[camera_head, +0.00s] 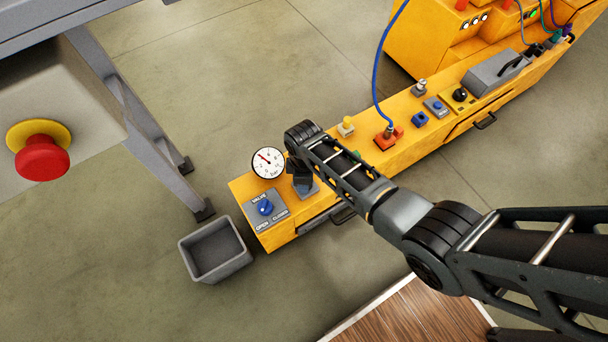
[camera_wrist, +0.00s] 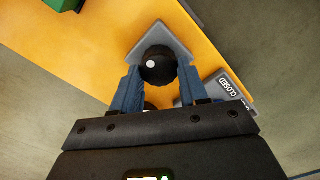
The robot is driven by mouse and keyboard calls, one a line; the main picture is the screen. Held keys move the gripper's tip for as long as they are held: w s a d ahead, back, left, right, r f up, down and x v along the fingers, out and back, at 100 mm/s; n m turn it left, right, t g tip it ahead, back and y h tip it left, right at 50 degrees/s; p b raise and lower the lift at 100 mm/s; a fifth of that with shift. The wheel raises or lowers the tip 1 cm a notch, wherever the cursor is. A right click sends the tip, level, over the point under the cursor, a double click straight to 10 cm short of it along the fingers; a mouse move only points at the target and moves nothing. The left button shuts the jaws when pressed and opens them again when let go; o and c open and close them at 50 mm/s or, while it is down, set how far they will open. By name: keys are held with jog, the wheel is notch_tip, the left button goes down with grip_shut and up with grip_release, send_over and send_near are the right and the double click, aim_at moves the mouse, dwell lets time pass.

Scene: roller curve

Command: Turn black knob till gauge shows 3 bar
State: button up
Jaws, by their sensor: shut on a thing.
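The black knob (camera_wrist: 157,70), round with a white dot, sits on a grey plate (camera_wrist: 178,38) on the yellow bench. My gripper (camera_wrist: 160,76) is shut on it, one blue-grey finger on each side. In the head view my gripper (camera_head: 302,178) is beside the gauge and hides the knob; only part of the grey plate (camera_head: 308,193) shows. The white round gauge (camera_head: 268,163) marked "bar" has a red needle pointing to the upper left. Its numbers are too small to read. The gauge is not in the wrist view.
A blue valve knob (camera_head: 265,207) on an OPEN/CLOSED plate is left of my gripper. A yellow knob (camera_head: 347,123) and an orange block (camera_head: 389,137) with a blue hose are to the right. A grey bin (camera_head: 214,250) stands on the floor. A red button (camera_head: 42,157) is at left.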

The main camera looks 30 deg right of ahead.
jog(key=shift+n, duration=0.8)
jog(key=shift+p, duration=0.3)
jog(key=o, duration=1.1)
jog(key=shift+c, duration=0.2)
notch_tip(320, 180, up, 8)
jog(key=p, duration=0.3)
jog(key=shift+f, duration=0.1)
jog(key=shift+a, duration=0.1)
